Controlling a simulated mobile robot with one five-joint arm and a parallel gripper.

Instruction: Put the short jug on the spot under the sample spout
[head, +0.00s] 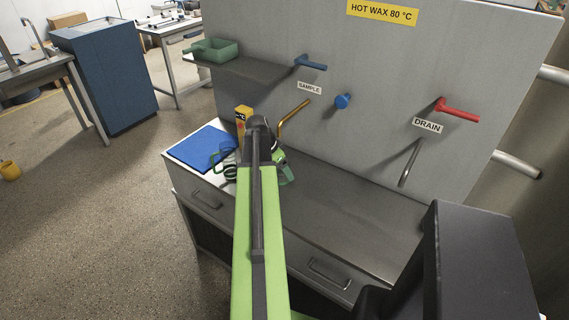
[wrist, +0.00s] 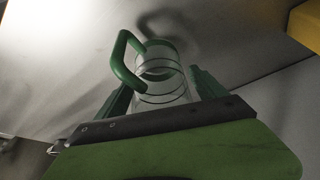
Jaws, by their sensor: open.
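A clear jug with dark rings and a green handle (wrist: 127,62) is in the wrist view, between the fingers of my gripper (wrist: 160,86). The fingers are open, one on each side of it, and I cannot tell whether they touch it. In the head view my arm hides most of this area. A jug's bluish-green handle (head: 218,156) shows left of the arm, by the blue mat (head: 197,149). I cannot tell whether it is the same jug. The sample spout (head: 293,116) is a brass pipe under the SAMPLE label. The spot below it is hidden by my arm.
A yellow box (head: 243,116) stands behind my arm, close to the jug area. The drain pipe (head: 410,163) hangs at the right. The counter (head: 345,203) between the two pipes is clear.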

